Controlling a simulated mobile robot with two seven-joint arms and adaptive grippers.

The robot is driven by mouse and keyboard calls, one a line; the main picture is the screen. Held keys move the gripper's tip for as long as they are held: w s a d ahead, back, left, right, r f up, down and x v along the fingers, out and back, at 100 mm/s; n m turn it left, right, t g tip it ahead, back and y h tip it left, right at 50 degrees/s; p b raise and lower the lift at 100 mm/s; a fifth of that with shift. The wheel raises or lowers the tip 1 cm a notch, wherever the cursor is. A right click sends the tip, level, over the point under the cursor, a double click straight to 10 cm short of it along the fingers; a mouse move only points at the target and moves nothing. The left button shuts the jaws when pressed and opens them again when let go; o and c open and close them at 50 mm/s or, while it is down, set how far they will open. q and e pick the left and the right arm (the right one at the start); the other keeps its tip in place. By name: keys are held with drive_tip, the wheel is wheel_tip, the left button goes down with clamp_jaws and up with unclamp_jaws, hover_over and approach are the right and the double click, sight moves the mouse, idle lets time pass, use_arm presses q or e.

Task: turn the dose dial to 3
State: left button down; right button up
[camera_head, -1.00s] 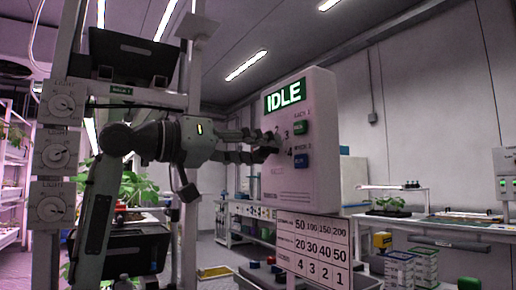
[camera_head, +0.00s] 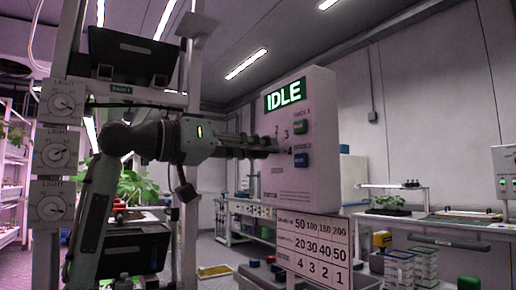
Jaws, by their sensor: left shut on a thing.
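The white dosing box (camera_head: 310,185) stands right of centre, with a green "IDLE" display (camera_head: 284,96) at its top. My left gripper (camera_head: 268,147) reaches in from the left to the box's face and is shut at the dial. The dial itself is hidden behind the fingers, so its pointer cannot be read. My right gripper is not in view.
A printed number chart (camera_head: 313,248) hangs below the box. Three light dials (camera_head: 54,154) are on a post at left. A rack with plants stands behind my left arm. A bench (camera_head: 440,225) with crates is at right.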

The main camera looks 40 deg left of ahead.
use_arm(q)
drive_tip(key=m, duration=0.2)
drive_tip(key=shift+m, duration=0.7)
drive_tip(key=shift+m+p, duration=0.35)
drive_tip(key=shift+m, duration=1.45)
drive_tip(key=m, duration=0.2)
drive_tip(key=shift+m, duration=0.4)
drive_tip(key=m, duration=0.2)
drive_tip(key=shift+m+p, duration=0.3)
drive_tip(key=shift+m, duration=1)
drive_tip(key=m, duration=0.2)
drive_tip(key=shift+m, duration=0.3)
drive_tip(key=m, duration=0.3)
drive_tip(key=shift+m, duration=0.3)
drive_tip(key=m, duration=0.3)
drive_tip(key=shift+m, duration=2.5)
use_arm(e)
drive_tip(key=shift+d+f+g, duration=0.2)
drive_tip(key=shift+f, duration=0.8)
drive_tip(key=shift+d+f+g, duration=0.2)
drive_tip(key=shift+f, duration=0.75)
